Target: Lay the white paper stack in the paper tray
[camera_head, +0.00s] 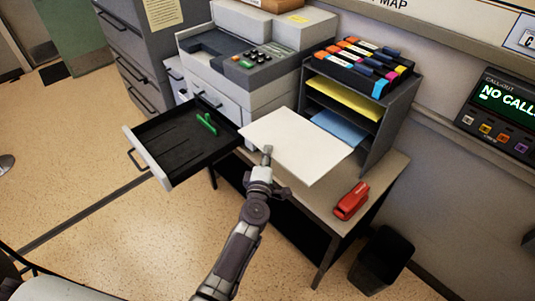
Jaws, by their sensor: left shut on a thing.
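The white paper stack (298,142) is a flat white sheet-like block above the table, in front of the copier and the shelf. My left gripper (267,157) is shut on its near edge. The stack hides part of the table and the copier's lower front. The paper tray (168,176) is a pulled-out drawer at the left of the copier (245,70), dark inside with a pale front and a green guide (206,123). The stack is to the right of the tray's inside. My right gripper is not in view.
A red stapler (351,200) lies on the table's (337,216) right part. A black bin (382,262) stands on the floor at the right.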

